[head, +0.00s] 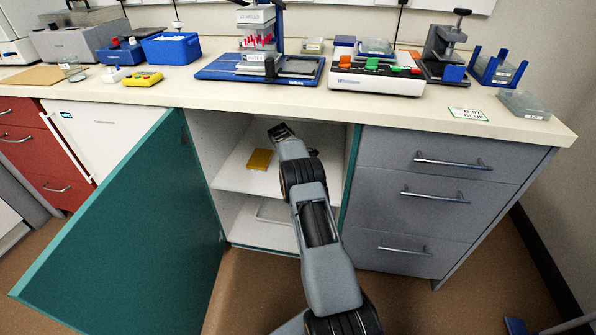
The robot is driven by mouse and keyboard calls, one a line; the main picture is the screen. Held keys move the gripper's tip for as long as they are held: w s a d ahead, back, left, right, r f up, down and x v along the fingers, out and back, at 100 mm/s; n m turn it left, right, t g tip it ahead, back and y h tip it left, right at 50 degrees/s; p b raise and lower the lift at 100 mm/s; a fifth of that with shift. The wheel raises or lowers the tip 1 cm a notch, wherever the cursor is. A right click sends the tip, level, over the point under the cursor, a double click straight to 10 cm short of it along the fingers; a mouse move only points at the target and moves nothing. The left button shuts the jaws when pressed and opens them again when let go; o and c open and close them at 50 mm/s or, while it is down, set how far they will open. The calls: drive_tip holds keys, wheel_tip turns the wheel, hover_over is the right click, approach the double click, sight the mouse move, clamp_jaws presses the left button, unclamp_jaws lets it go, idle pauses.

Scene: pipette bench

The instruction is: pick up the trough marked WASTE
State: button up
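No marking that I can read as WASTE shows, so I cannot tell which thing is the trough. My gripper (279,131) reaches into the open cabinet, above its upper shelf (232,179). Its fingers are too small and dark to tell open from shut. A small dark thing (313,153) is partly hidden by my arm. A pale shallow tray-like thing (274,212) lies on the lower shelf, its right side hidden by my arm.
The teal cabinet door (120,230) stands swung open to the left. Grey drawers (440,190) are shut on the right.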

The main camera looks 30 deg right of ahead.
drive_tip(key=shift+c, duration=0.3)
clamp_jaws()
drive_tip(key=shift+s, duration=0.15)
